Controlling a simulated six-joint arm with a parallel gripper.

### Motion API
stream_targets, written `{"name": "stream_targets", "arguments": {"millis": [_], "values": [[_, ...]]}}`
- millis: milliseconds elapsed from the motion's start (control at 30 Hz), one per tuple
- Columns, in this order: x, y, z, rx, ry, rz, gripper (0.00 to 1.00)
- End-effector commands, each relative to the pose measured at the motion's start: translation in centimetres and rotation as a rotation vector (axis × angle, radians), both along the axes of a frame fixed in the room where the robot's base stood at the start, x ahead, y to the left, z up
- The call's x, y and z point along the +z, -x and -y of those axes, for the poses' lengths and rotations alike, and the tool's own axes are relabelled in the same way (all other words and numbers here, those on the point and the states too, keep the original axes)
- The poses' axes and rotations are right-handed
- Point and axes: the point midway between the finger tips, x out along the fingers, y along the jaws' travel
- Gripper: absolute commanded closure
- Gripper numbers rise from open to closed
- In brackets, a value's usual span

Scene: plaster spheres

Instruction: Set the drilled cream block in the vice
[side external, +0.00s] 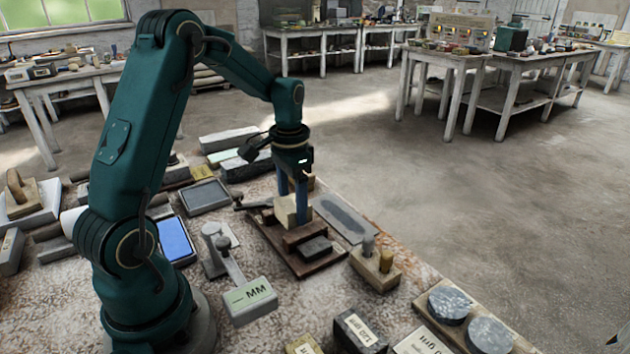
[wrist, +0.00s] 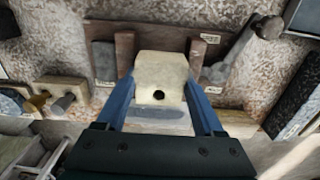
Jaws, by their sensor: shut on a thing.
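The cream block (side external: 286,211) is held between the two blue fingers of my gripper (side external: 292,205). In the wrist view the block (wrist: 160,72) has a dark drilled hole in the face toward the camera, and a finger presses each side. The wooden vice (side external: 318,266) lies on the bench under my gripper, with reddish-brown jaws. The block is over the vice, its lower part close to the jaws. In the wrist view the vice's jaws (wrist: 196,52) show to either side beyond the block. I cannot tell whether the block touches the vice; its underside is hidden.
A grey slab (side external: 342,218) lies just right of the vice. A wooden holder with pegs (side external: 376,266) and round grey discs (side external: 450,304) stand nearer the front right. A lever-topped grey block (side external: 249,298) is to the front left. Stone blocks crowd behind.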

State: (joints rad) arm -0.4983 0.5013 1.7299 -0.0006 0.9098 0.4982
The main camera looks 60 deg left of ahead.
Motion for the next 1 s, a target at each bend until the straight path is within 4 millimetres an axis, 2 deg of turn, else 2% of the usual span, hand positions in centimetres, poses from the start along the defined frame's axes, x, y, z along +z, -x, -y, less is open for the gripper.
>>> {"name": "stream_targets", "arguments": {"millis": [367,400,433,467,1000], "values": [[-0.71,0.03,0.02,0.000,0.000,0.000,1.00],[-0.68,0.01,0.01,0.000,0.000,0.001,0.15],[-0.67,0.01,0.01,0.000,0.000,0.001,0.04],[-0.67,0.01,0.01,0.000,0.000,0.001,0.00],[-0.48,0.04,0.02,0.000,0.000,-0.001,0.00]]}}
